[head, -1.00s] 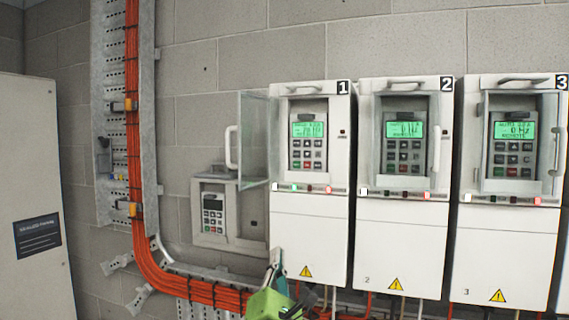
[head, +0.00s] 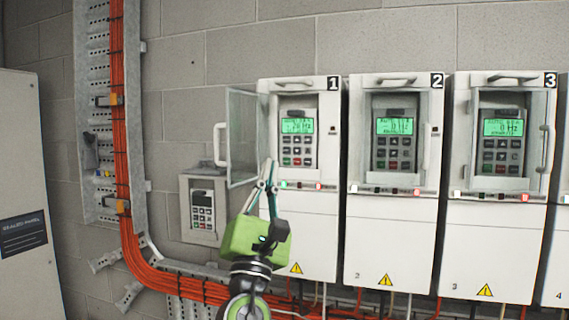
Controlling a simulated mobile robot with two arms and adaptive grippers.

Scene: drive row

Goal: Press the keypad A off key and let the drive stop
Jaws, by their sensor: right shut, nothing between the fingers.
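Drive 1 (head: 300,235) is a white cabinet with its clear door (head: 243,140) swung open to the left. Its keypad (head: 297,139) has a lit green display, too blurred to read surely, and rows of small keys with a red and a green one at the bottom. A small keypad (head: 202,209) with a dark screen sits on the wall, left of drive 1. I see no letter A on either. My right gripper (head: 269,165), green-bodied, is shut and empty. Its tips overlap drive 1's lower left window edge, left of and below its keys; contact cannot be told. My left gripper is out of view.
Drive 2 (head: 392,235) and drive 3 (head: 490,245) stand to the right with closed covers and lit displays. The open door's handle (head: 220,145) sticks out left of drive 1. Orange cables (head: 122,190) run down the wall at left.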

